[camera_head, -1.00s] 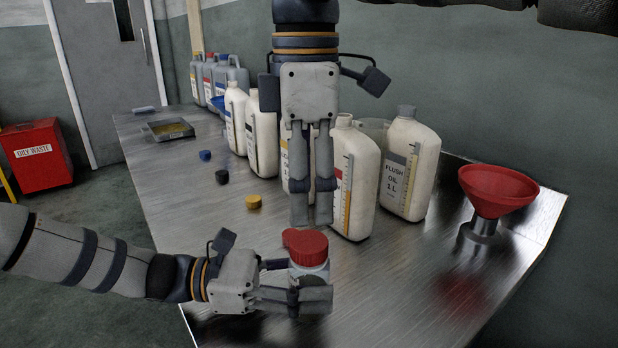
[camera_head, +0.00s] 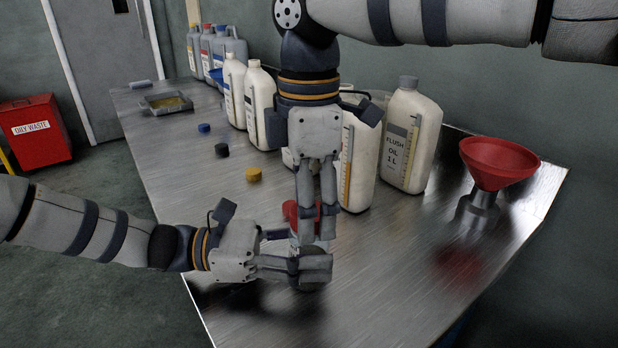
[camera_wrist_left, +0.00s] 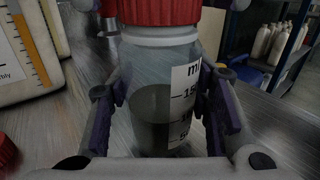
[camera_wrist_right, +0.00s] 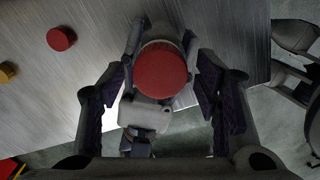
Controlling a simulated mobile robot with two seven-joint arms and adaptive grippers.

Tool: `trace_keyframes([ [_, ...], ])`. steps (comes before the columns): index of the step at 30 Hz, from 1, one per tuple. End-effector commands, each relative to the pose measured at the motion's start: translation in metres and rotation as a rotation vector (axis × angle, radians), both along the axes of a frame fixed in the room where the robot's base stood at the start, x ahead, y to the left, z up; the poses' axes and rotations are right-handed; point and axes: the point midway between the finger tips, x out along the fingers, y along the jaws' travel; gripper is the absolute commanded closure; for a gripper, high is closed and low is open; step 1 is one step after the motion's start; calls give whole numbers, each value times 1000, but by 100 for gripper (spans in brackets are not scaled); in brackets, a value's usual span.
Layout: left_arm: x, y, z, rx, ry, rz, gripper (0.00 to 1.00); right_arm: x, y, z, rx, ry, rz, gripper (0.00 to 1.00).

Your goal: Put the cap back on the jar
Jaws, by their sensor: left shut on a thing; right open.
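The clear jar (camera_wrist_left: 165,100), with dark liquid and a white ml scale, stands upright in my left gripper (camera_head: 312,270), which is shut on its body. A red cap (camera_wrist_right: 163,70) sits on the jar's mouth; in the left wrist view it (camera_wrist_left: 160,10) looks level. My right gripper (camera_wrist_right: 165,85) points down from above, open, with a finger on either side of this cap. In the head view its fingers hide most of the cap. A second red cap (camera_wrist_right: 61,38) lies on the table beside the jar.
Yellow (camera_head: 254,175), black (camera_head: 222,150) and blue (camera_head: 204,128) caps lie on the metal table (camera_head: 190,180). White oil bottles (camera_head: 408,140) stand along the back. A red funnel (camera_head: 499,160) stands at the right; a tray (camera_head: 167,103) lies at the far left.

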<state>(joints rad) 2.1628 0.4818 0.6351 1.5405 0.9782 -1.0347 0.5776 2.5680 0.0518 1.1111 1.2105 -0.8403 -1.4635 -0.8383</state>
Motion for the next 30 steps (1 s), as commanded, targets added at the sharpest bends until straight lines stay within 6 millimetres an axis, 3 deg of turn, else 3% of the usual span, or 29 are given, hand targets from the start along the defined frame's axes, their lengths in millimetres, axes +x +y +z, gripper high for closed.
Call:
trace_keyframes([
  [9,0,0,0,0,0,0,100,0,0,-3,0,0,0,43],
  [16,0,0,0,0,0,0,100,0,0,-3,0,0,0,93],
  [22,0,0,0,0,0,0,100,0,0,-3,-1,0,-15,95],
  [25,0,0,0,0,0,0,100,0,0,-2,-5,-4,-204,95],
  [30,0,0,0,0,0,0,100,0,0,-3,-3,-4,-672,95],
])
